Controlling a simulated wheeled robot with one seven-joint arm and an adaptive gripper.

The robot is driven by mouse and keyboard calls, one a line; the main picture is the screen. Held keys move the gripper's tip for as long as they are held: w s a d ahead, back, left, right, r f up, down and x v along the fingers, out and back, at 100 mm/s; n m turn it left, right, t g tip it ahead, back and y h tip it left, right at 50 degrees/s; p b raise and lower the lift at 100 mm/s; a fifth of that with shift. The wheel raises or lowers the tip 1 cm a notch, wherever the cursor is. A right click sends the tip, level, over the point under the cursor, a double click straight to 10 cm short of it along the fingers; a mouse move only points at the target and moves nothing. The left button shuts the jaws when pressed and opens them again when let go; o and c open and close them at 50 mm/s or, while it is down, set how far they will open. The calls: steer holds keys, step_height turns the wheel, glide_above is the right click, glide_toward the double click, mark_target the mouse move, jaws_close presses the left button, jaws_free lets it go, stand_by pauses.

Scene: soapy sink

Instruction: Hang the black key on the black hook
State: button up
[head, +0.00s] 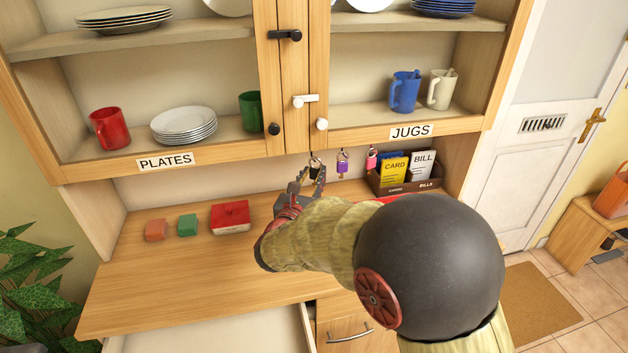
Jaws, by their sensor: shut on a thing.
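The black key (315,163) is a small dark key fob under the middle of the cabinet's lower edge, at the left end of a short row of keys. My gripper (309,183) is right at it, its fingers pointing up and shut on it. The fingers and the small size hide the exact grip. A thin hook (311,154) shows just above the fob, but its colour is too small to tell. I cannot tell whether the key's ring is around this hook or only beside it.
A purple key (342,161) and a pink key (371,158) hang to the right. A box of cards and bills (405,185) stands behind my arm. A red box (230,217), a green block (187,225) and an orange block (155,230) sit left on the counter (190,275). A drawer (215,335) is open below.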

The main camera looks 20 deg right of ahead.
mark_target(310, 178)
steer(key=shift+w+d, duration=0.2)
steer(key=shift+w, duration=0.75)
steer(key=shift+w+d+f+b, duration=0.15)
steer(key=shift+w+f+b, duration=0.35)
steer(key=shift+w+b, duration=0.1)
steer(key=o, duration=1)
